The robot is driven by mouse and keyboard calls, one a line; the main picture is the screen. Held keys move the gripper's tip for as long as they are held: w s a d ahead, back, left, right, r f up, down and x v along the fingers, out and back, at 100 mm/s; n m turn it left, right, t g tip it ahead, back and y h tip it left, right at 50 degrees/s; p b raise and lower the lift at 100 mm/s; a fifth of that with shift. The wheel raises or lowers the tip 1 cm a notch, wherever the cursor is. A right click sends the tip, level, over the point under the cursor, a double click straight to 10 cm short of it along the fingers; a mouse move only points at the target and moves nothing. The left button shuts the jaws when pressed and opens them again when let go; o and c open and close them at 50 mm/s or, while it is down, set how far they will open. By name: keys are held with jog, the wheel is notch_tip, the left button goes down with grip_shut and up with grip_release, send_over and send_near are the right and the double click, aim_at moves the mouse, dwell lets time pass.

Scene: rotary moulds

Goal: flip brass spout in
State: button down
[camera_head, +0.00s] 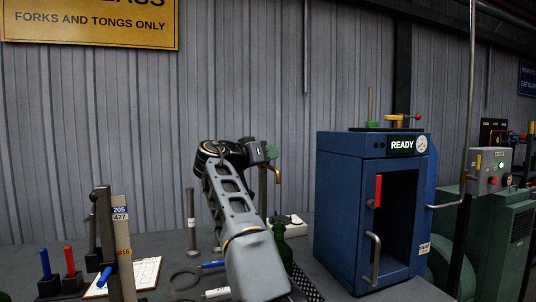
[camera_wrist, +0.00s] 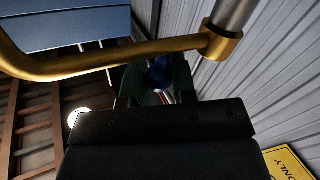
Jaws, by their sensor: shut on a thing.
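The brass spout (camera_wrist: 120,62) crosses the upper part of the wrist view as a curved pipe. Its brass collar (camera_wrist: 222,42) sits on a grey post at the right. In the head view the brass spout (camera_head: 276,172) is a small hook just under my gripper (camera_head: 270,152). In the wrist view my gripper (camera_wrist: 158,78) has dark green fingers, shut on a dark blue piece (camera_wrist: 160,70) behind the pipe. The pipe partly hides the fingertips, and I cannot tell how the blue piece joins the spout.
A blue cabinet (camera_head: 340,200) with a red lever and "READY" display stands right of my arm. A green bottle (camera_head: 283,242) is close beside my arm. A clipboard (camera_head: 145,270), a tall stand (camera_head: 123,245) and a grey post (camera_head: 191,215) are on the left.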

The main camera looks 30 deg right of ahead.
jog(key=shift+f, duration=0.15)
jog(key=c, duration=1.2)
grip_release()
jog(key=shift+a, duration=0.1)
jog(key=v, duration=1.3)
jog(key=shift+s+a, duration=0.15)
jog(key=shift+a, duration=0.2)
